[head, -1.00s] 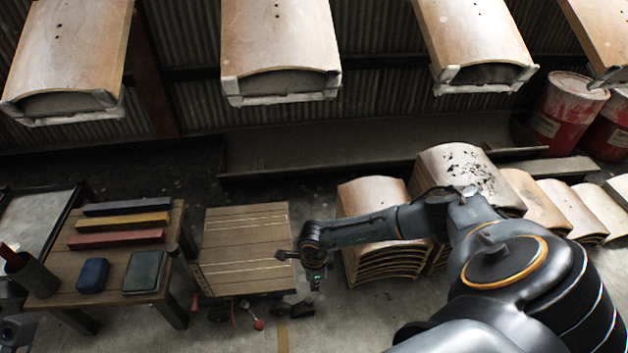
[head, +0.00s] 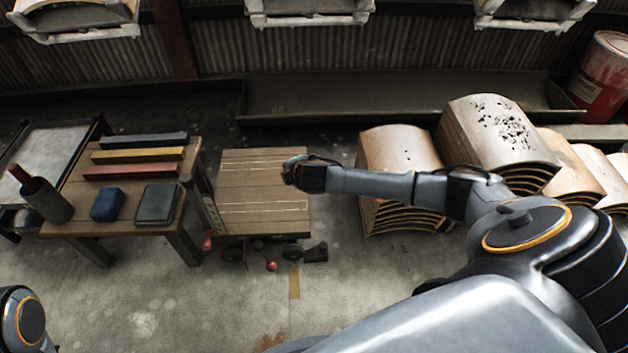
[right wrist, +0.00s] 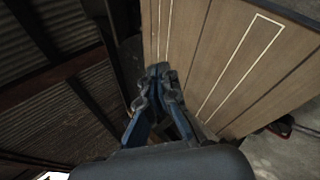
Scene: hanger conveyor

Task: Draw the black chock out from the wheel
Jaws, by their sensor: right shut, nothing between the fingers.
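The black chock (head: 316,252) lies on the floor at the right of a dark cart wheel (head: 292,251), under the cart's front right corner. I cannot tell whether they touch. The wooden-decked cart (head: 262,206) stands in the middle; its deck also shows in the right wrist view (right wrist: 265,55). My right gripper (head: 290,170) is over the deck's right part, well behind the chock. In the right wrist view the fingers (right wrist: 158,72) are shut with nothing between them. My left gripper is out of view; only part of the left arm shows at lower left.
A wooden table (head: 75,200) with coloured bars, two blocks and a bottle stands left of the cart. Stacked curved wooden panels (head: 400,155) stand to the right. Red knobs (head: 270,266) show below the cart's front. The floor (head: 180,310) in front is clear.

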